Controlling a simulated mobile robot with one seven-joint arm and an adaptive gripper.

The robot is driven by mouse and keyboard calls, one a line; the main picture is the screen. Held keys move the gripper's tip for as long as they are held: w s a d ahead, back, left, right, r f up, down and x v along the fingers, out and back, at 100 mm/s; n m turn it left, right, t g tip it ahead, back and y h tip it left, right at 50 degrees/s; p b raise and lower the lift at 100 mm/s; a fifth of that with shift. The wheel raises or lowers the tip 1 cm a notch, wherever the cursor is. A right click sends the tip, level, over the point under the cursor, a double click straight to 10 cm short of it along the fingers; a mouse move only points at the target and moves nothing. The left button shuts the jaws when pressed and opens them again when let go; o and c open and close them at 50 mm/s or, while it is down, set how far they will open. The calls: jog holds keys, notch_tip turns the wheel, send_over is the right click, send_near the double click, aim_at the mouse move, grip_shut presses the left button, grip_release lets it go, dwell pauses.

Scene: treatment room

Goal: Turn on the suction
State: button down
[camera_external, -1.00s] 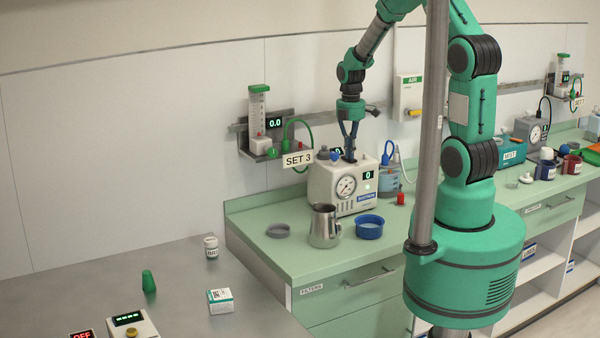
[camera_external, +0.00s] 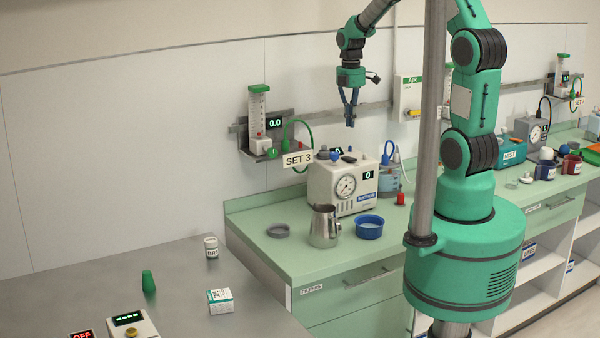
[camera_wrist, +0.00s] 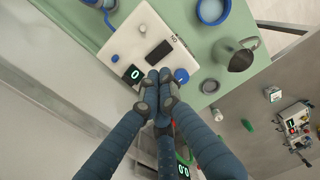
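The suction unit (camera_external: 325,190) is a pale box on the green counter, with a round gauge (camera_external: 346,187), a blue label and a small display (camera_external: 368,175) reading 0. In the wrist view, the unit's top (camera_wrist: 130,38) carries a black rocker switch (camera_wrist: 159,50), a lit display (camera_wrist: 133,73) reading 0 and a blue knob (camera_wrist: 181,75). I cannot tell which way the rocker is tipped. My gripper (camera_external: 350,122) is above the unit, clear of it, empty. Its fingertips are together in the wrist view (camera_wrist: 160,90).
A steel jug (camera_external: 324,228), a blue bowl (camera_external: 369,228) and a grey lid (camera_external: 278,231) stand before the unit. A blue-capped jar (camera_external: 389,182) stands to its right. A flowmeter (camera_external: 258,120) with a display is on the wall at left.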

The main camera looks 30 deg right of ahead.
aim_at(351, 158)
jog(key=shift+r, duration=1.25)
jog(key=shift+w+r+g+b, duration=0.2)
jog(key=shift+w+g+b, duration=0.45)
jog(key=shift+b, duration=0.1)
jog(key=shift+f, duration=0.15)
jog(key=f, duration=0.4)
jog(key=s+f, duration=0.1)
jog(key=f, duration=0.4)
jog(key=s+f, duration=0.1)
jog(key=f, duration=0.3)
jog(key=shift+f, duration=0.25)
jog(key=shift+f, duration=0.15)
